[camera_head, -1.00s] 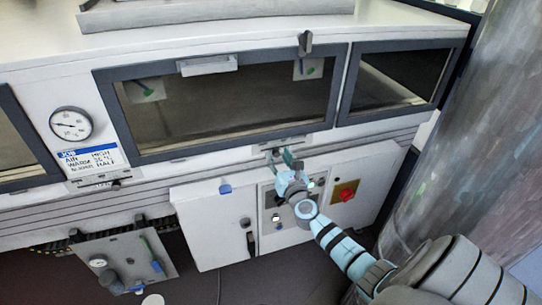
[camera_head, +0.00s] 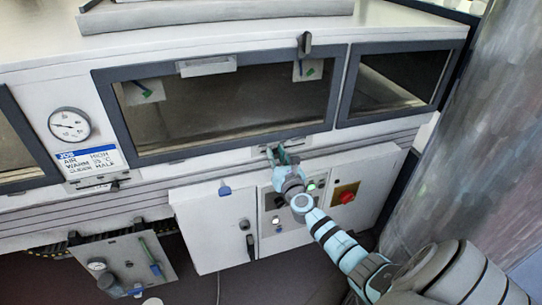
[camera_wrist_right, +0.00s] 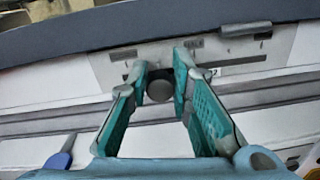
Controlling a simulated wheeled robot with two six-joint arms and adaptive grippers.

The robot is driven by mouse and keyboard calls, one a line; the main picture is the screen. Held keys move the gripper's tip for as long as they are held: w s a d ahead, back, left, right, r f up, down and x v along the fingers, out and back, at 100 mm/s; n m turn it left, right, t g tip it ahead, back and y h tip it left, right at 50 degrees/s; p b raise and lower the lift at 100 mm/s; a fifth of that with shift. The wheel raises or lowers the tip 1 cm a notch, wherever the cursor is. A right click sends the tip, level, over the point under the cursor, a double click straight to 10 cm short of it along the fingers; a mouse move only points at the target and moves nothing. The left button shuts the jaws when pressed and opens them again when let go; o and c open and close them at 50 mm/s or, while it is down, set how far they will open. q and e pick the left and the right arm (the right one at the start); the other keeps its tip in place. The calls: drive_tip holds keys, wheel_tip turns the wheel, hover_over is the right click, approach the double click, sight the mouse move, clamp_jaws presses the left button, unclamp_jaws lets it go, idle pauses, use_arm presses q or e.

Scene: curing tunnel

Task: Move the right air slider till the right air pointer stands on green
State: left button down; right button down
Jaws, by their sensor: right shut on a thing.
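My right gripper (camera_head: 279,156) is at the slider plate below the right end of the long dark window. In the right wrist view, its two teal fingers (camera_wrist_right: 163,82) stand on both sides of a round dark knob, the right air slider (camera_wrist_right: 160,91), and are shut on it. The slider's plate (camera_wrist_right: 265,45) has dark slots and small marks, partly hidden by the fingers. Behind the window's upper right hangs a pale dial card (camera_head: 299,75) with a green patch (camera_head: 310,72). The right air pointer on it is too small to read. My left gripper is not in view.
A similar card (camera_head: 155,96) hangs at the window's left. A round gauge (camera_head: 69,125), a job sign (camera_head: 90,160) and another slider plate (camera_head: 92,185) are on the left. A red knob (camera_head: 346,197) is right of my wrist. A large pillar (camera_head: 460,140) stands at right.

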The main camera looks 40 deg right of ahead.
drive_tip(key=shift+s+d+b, duration=0.2)
drive_tip(key=shift+s+d, duration=0.1)
drive_tip(key=shift+d, duration=0.55)
drive_tip(key=shift+s+d+b, duration=0.15)
drive_tip(key=shift+s+d, duration=0.15)
drive_tip(key=shift+d, duration=0.5)
drive_tip(key=c, duration=1.4)
unclamp_jaws()
drive_tip(key=shift+a+r, duration=0.1)
drive_tip(key=shift+c, duration=0.2)
drive_tip(key=v, duration=1.2)
drive_tip(key=shift+r, duration=0.25)
